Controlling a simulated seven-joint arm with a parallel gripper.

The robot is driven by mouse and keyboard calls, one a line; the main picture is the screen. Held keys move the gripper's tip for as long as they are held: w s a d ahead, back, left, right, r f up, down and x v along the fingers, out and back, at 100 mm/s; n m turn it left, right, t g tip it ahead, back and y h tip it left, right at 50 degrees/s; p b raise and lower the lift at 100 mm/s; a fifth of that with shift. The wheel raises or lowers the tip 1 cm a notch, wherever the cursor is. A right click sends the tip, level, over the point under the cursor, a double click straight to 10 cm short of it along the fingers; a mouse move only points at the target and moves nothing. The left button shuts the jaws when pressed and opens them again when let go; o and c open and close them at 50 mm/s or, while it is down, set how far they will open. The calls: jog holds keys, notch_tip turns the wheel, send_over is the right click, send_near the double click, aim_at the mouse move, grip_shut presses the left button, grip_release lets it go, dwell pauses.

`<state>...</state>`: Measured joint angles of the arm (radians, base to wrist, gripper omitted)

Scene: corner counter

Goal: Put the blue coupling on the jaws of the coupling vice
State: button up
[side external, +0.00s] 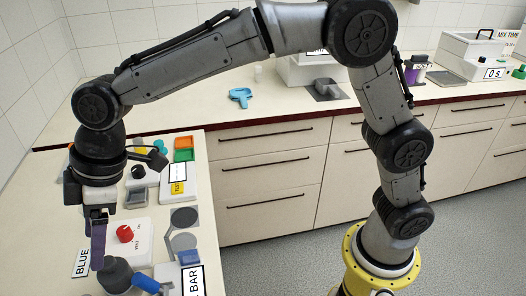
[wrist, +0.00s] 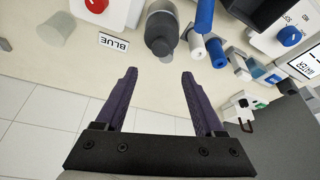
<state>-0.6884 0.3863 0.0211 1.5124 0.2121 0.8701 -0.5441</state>
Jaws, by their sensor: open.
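My gripper (wrist: 160,74) is open and empty, its two purple fingers apart over the front edge of the counter in the wrist view. In the side view my gripper (side external: 97,262) points down beside the white unit with the red knob. Blue cylindrical pieces lie past the fingertips: a long one (wrist: 205,14) with a pale end and a shorter one (wrist: 215,50). A blue piece (side external: 145,283) also shows in the side view. I cannot tell for sure which is the coupling. A grey block with a blue part (wrist: 240,66), possibly the vice, is to their right.
A dark grey bottle-like object (wrist: 160,32) stands just past the fingertips. A "BLUE" label (wrist: 114,43) and a translucent cup (wrist: 55,30) are to the left. The white unit with a red knob (side external: 125,234) is close by. A white device with a blue knob (wrist: 290,37) is at right.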

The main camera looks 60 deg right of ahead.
jog(key=s+d+r+m+t, duration=0.1)
jog(key=d+r+m, duration=0.15)
jog(key=d, duration=0.45)
jog(key=s+d+r+m, duration=0.1)
jog(key=s+d+r, duration=0.15)
jog(key=d, duration=0.55)
jog(key=s+d+m+t+h, duration=0.1)
jog(key=s+d+m, duration=0.1)
jog(key=s+d, duration=0.2)
jog(key=s+d+r+m+t+h, duration=0.1)
jog(key=s+d+m, duration=0.2)
jog(key=d, duration=0.8)
jog(key=shift+s+h, duration=0.3)
jog(key=shift+s, duration=0.85)
jog(key=shift+o, duration=0.4)
jog(key=s+d+f+m+h, duration=0.1)
jog(key=s+d+f+m, duration=0.3)
jog(key=s, duration=0.5)
jog(key=shift+s+d+t+h, duration=0.25)
jog(key=shift+d+t+h, duration=0.05)
jog(key=shift+d, duration=0.95)
jog(key=shift+f, duration=0.1)
jog(key=shift+m, duration=0.25)
